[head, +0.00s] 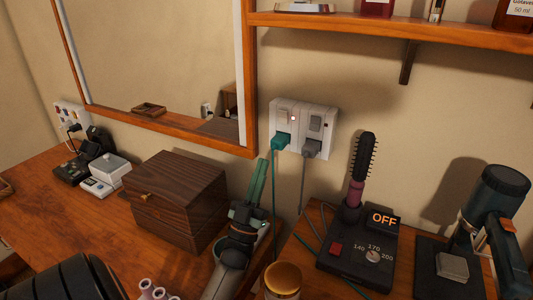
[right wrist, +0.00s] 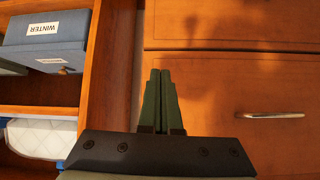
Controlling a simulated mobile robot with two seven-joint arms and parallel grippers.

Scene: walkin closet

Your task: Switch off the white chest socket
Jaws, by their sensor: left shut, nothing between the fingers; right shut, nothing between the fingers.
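A white double socket (head: 318,117) is on the wall right of the mirror. A teal plug (head: 281,141) and a grey plug (head: 311,148) sit in it. A small bright light shows at its left switch; the right switch has a greyer rocker. Another white socket (head: 72,112) with a dark plug is on the wall at far left; its switches are too small to read. I cannot tell which socket the task names. My left gripper (head: 263,162) is shut and empty, pointing up, just below-left of the double socket in the picture. My right gripper (right wrist: 160,73) is shut and empty before wooden drawer fronts.
A dark wooden box (head: 178,190) stands left of my left gripper. A hairbrush stands on a black base showing OFF (head: 384,218); a dark device (head: 490,215) is further right. A shelf (head: 400,33) overhangs the socket. Blue storage boxes (right wrist: 45,38) are left of my right gripper.

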